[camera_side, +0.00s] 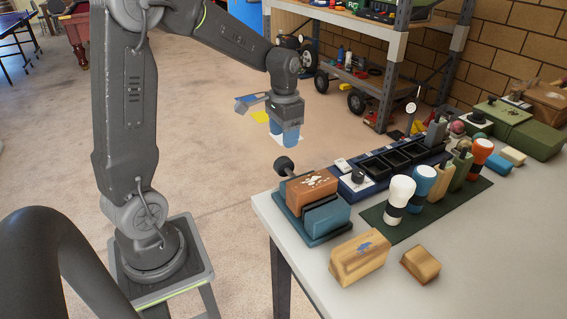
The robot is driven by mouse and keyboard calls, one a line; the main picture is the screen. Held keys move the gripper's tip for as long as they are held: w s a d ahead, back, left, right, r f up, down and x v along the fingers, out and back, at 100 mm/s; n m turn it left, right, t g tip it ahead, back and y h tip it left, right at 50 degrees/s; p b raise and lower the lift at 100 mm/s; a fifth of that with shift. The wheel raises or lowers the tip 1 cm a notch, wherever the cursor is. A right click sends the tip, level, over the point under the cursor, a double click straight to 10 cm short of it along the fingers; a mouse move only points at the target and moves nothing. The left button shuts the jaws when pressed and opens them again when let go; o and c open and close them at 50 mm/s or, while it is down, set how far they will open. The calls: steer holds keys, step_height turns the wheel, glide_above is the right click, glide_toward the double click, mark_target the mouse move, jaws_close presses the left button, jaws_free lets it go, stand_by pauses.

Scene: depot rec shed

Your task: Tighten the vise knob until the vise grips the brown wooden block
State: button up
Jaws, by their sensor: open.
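The blue vise (325,217) stands at the near left corner of the white table. A brown wooden block (318,184) with pale chipped marks on top sits in it, behind the blue front jaw. The block hides the rear jaw, so I cannot tell whether the jaws touch it. The dark round vise knob (284,165) sticks out at the back left of the vise on a short shaft. My gripper (287,136) points down with blue fingers, open and empty. In the picture it is just above the knob, apart from it.
Two lighter wooden blocks lie in front, one larger (358,258) and one small (420,264). Right of the vise, a green mat (378,218) holds several upright handled tools. A dark tray strip (387,163) runs behind them. A shelf rack (396,52) stands beyond the table.

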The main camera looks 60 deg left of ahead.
mark_target(283, 159)
step_height(283, 159, down, 10)
steer(key=shift+r, duration=0.1)
stand_by(0.4)
steer(key=c, duration=0.9)
steer(key=shift+t, duration=0.8)
steer(key=shift+c, duration=0.2)
steer(key=o, duration=0.9)
steer(key=shift+o, duration=0.2)
